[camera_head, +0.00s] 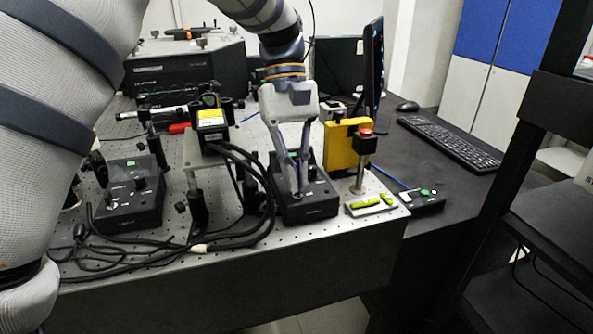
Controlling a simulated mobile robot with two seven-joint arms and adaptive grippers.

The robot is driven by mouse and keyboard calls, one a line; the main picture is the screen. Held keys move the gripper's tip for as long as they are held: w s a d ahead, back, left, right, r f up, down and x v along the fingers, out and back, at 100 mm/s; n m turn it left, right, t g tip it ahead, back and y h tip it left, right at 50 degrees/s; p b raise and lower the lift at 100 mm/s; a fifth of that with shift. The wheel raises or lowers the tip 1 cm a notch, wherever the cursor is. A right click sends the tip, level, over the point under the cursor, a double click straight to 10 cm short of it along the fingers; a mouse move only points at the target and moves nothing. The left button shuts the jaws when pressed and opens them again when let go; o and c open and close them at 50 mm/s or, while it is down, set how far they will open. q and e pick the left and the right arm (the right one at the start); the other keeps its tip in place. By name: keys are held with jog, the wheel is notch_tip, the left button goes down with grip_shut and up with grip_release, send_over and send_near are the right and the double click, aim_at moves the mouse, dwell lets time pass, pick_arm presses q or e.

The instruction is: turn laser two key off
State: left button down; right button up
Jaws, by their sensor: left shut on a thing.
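A black laser control box (310,206) stands on the perforated optical bench (350,232), near its front edge. My left gripper (299,190) points down at the top of this box. Its fingers are close together, shut on a small part there that I take to be the key. The fingers hide most of that part, so its turn angle cannot be read. A second, similar black control box (128,192) with knobs stands further left on the bench. I cannot read which box is labelled laser two. My right gripper is not in view.
A yellow block (344,146) and a red-topped post (365,142) stand close right of the gripper. A laser head (211,124) with black cables stands left. A monitor (373,70), keyboard (450,142) and black rack (535,190) are at right.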

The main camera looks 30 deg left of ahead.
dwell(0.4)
pick_arm(q)
jog(key=c, duration=1.8)
grip_release()
jog(key=v, duration=1.2)
jog(key=shift+s, duration=0.1)
